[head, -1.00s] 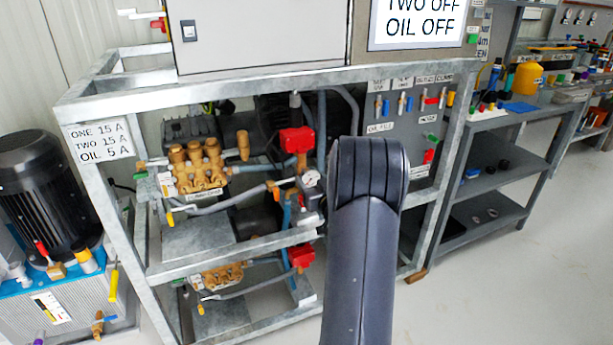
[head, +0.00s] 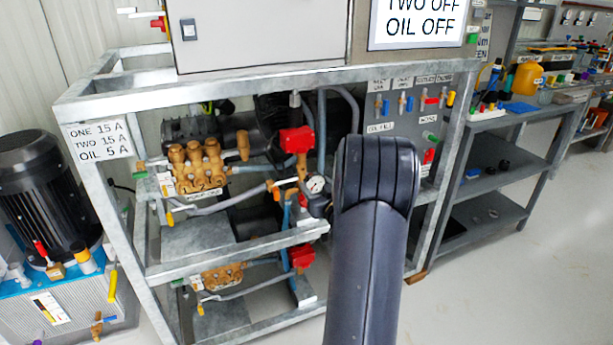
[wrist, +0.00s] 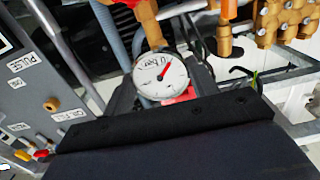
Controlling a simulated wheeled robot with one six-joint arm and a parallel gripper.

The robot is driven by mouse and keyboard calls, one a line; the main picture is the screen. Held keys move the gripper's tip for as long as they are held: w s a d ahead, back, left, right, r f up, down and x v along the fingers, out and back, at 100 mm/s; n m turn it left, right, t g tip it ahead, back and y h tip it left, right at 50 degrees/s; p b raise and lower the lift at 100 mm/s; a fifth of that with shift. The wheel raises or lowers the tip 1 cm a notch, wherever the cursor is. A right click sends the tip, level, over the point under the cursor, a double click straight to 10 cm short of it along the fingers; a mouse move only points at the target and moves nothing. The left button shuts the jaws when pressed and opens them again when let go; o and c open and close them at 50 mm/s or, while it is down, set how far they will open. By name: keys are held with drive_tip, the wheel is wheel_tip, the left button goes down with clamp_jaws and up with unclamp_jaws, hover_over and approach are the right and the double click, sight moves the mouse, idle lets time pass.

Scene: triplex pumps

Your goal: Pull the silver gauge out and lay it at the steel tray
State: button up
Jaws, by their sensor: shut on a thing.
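The silver gauge (wrist: 160,78) has a round white face marked "0 bar" with a red needle. It sits between the dark fingers of my gripper (wrist: 160,92) in the wrist view, and the gripper is shut on it. A brass fitting (wrist: 149,22) lies directly behind the gauge; I cannot tell whether the two still join. In the head view the gauge (head: 316,184) shows just left of my arm, beside the pump pipework. My arm hides most of the gripper there. I cannot pick out the steel tray in either view.
A galvanised frame (head: 215,263) surrounds the brass pump (head: 197,168), red box (head: 297,140) and hoses. A valve panel (head: 408,108) stands close on the right. A grey shelved bench (head: 500,200) stands further right, with clear floor before it.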

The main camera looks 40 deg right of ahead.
sight(315, 184)
drive_tip(key=shift+v, duration=1.45)
drive_tip(key=shift+s, duration=0.1)
drive_tip(key=shift+a+r, duration=0.1)
